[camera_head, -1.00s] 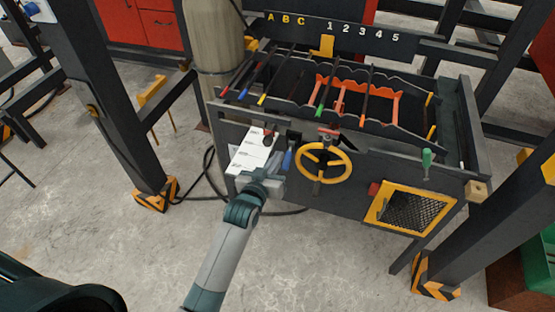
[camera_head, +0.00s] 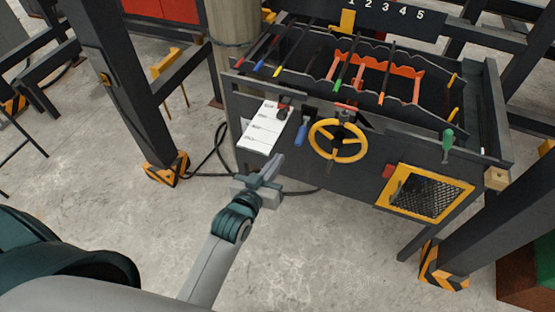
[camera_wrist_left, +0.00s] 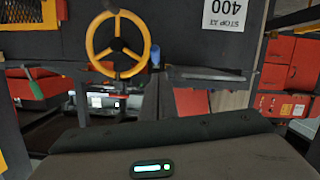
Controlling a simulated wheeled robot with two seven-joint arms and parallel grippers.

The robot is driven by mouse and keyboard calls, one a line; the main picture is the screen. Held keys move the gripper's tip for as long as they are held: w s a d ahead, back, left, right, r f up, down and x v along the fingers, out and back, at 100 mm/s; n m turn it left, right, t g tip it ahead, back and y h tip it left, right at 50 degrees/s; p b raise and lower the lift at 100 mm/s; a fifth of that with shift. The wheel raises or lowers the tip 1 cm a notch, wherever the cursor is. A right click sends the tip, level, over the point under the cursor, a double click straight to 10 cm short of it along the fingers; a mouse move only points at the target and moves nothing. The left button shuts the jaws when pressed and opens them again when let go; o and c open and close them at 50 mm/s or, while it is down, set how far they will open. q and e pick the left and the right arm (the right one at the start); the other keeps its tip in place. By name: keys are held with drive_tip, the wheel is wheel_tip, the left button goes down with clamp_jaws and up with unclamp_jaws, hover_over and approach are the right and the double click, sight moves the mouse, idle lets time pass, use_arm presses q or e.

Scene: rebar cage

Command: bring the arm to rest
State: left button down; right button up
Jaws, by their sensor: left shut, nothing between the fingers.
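My left gripper (camera_head: 270,172) is shut and empty, in front of the dark rebar cage bench (camera_head: 300,168) and just below its white label sheet (camera_head: 262,127). Its arm comes in from the lower left. I see a gap of floor around the gripper in the head view, but I cannot tell its exact distance from the bench. In the left wrist view the narrow dark fingers (camera_wrist_left: 155,100) point toward the bench, beside the yellow handwheel (camera_wrist_left: 118,45). My right gripper is not in view.
The yellow handwheel shows in the head view (camera_head: 338,140), with a blue handle (camera_head: 301,133) left of it and a yellow-framed mesh panel (camera_head: 425,193) at right. Dark posts stand left (camera_head: 125,90) and right (camera_head: 490,205). A black cable lies on the floor, otherwise clear in front.

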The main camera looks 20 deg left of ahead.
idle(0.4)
use_arm(q)
drive_tip(key=s+f+m+g+b, duration=0.15)
drive_tip(key=s+f, duration=0.25)
drive_tip(key=f, duration=0.8)
drive_tip(key=s+f+g, duration=0.3)
drive_tip(key=s+f, duration=0.2)
drive_tip(key=f, duration=0.7)
drive_tip(key=s+f+m+g, duration=0.1)
drive_tip(key=s+f+g, duration=0.25)
drive_tip(key=f, duration=0.95)
drive_tip(key=s+a+f+g, duration=0.2)
drive_tip(key=s+f, duration=0.5)
drive_tip(key=s, duration=0.5)
drive_tip(key=s+a+f+m+g+y+b, duration=0.1)
drive_tip(key=s+a+f+g, duration=0.1)
drive_tip(key=s+f, duration=0.5)
drive_tip(key=s+a+f+g, duration=0.2)
drive_tip(key=s+f, duration=0.5)
drive_tip(key=s, duration=0.9)
drive_tip(key=shift+s+a+f+g+b, duration=0.2)
drive_tip(key=shift+s+a+g+b, duration=0.1)
drive_tip(key=shift+s+a, duration=0.15)
drive_tip(key=shift+w, duration=0.1)
drive_tip(key=shift+a, duration=0.15)
